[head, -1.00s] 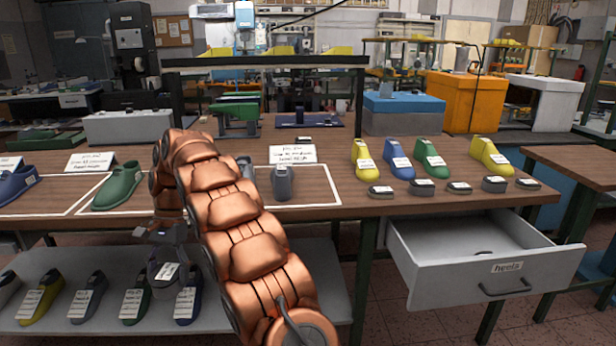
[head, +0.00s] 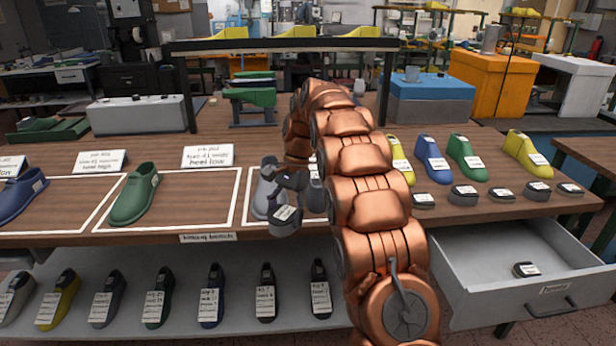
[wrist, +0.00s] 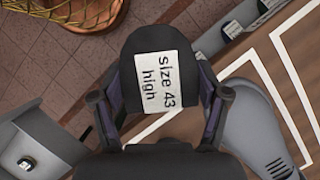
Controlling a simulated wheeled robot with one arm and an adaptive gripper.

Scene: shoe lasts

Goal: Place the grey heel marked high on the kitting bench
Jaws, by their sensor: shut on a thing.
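My gripper (head: 292,190) is shut on a dark grey heel (head: 285,222), just in front of the kitting bench's front edge. In the wrist view the heel (wrist: 128,62) sits between both fingers (wrist: 162,98), and its white label reads "size 43 high". The kitting bench (head: 120,232) has white outlined areas and a "kitting bench" sign on its edge. A grey shoe last (head: 266,187) lies in the outlined area behind the heel; it also shows in the wrist view (wrist: 245,118). My arm hides part of that area.
A green last (head: 134,195) and a blue last (head: 22,190) occupy areas to the left. Several lasts and heels stand at the right. An open drawer (head: 555,290) juts out at the lower right with one heel (head: 526,269) inside. Several lasts stand on the shelf below.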

